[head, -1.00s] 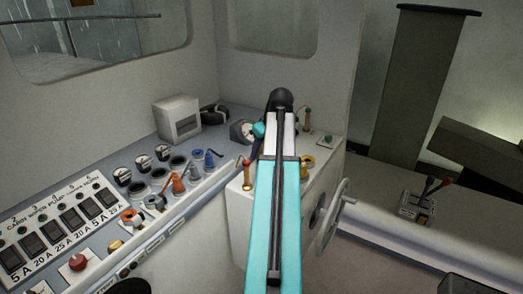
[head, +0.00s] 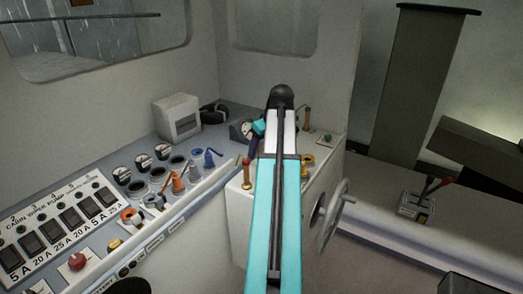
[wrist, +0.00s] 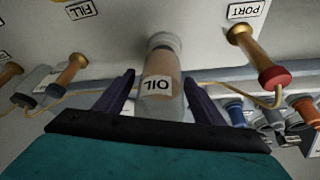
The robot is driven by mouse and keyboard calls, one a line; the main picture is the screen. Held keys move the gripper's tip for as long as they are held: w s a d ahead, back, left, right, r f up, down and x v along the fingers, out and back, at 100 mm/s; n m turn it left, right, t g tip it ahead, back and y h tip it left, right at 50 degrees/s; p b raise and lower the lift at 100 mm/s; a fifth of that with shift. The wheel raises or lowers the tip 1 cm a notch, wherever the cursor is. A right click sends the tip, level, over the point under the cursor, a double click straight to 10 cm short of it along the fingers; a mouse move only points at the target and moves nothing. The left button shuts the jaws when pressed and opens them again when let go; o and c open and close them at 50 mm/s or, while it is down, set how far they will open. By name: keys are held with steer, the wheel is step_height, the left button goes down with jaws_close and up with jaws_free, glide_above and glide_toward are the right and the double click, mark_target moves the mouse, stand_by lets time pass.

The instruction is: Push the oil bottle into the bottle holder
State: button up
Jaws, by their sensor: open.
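The oil bottle (wrist: 163,101) shows in the wrist view as a pale cylinder with an upside-down OIL label, a tan band and a grey end near the light panel. My gripper (wrist: 158,79) is open, with one dark finger on each side of the bottle. I cannot tell whether either finger touches it. In the head view my arm covers the bottle and most of the gripper, over the small console. I cannot make out the bottle holder for certain in either view.
Blue and orange fittings (head: 208,158) stand on the left counter. A grey wheel (head: 336,215) is on the console's right side. Floor to its right is partly clear.

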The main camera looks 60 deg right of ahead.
steer(key=b+v, duration=0.4)
steer(key=v, duration=0.9)
steer(key=shift+s, duration=0.1)
stand_by(1.1)
